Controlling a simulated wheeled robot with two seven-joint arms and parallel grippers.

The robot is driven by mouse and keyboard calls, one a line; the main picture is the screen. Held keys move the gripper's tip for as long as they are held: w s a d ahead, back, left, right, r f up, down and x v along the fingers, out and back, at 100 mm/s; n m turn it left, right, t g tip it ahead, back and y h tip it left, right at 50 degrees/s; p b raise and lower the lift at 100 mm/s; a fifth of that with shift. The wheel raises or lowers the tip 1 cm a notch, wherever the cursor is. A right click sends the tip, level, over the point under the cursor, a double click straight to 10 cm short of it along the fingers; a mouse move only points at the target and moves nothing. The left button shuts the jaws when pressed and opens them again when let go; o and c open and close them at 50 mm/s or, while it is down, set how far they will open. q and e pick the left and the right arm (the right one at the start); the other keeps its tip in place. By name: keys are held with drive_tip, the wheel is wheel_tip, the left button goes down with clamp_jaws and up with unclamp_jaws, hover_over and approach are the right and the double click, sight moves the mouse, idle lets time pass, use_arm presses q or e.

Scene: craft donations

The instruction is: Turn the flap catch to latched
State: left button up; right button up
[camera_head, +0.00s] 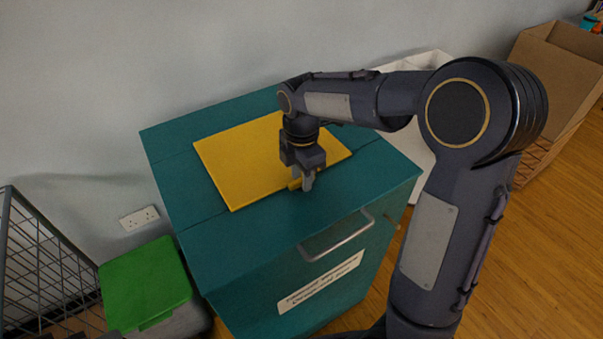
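A teal donation cabinet (218,237) has a yellow flap (243,160) lying flat in its top. A small yellow catch (294,185) sits at the flap's front edge, mostly hidden by my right gripper. My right gripper (303,182) points down from above, with its fingertips at the catch and a yellow end showing beside them. I cannot tell whether the fingers are closed on the catch or only around it. The catch's turned position is hard to read. My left gripper is not in view.
A metal handle (337,238) and a white label (320,284) are on the cabinet's front. A green-lidded bin (147,284) and a wire rack (38,262) stand at left. A cardboard box (545,70) and a white container (420,62) stand behind my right arm.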

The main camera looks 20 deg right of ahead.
clamp_jaws()
drive_tip(key=shift+m, duration=0.4)
drive_tip(key=shift+r+m+p, duration=0.1)
drive_tip(key=shift+m+p, duration=0.3)
drive_tip(key=shift+m, duration=0.6)
drive_tip(key=m, duration=0.4)
drive_tip(key=shift+m+p, duration=0.3)
drive_tip(key=shift+p, duration=0.1)
drive_tip(key=m, duration=0.5)
drive_tip(key=shift+p, duration=0.35)
drive_tip(key=m, duration=0.5)
drive_tip(key=shift+m, duration=0.4)
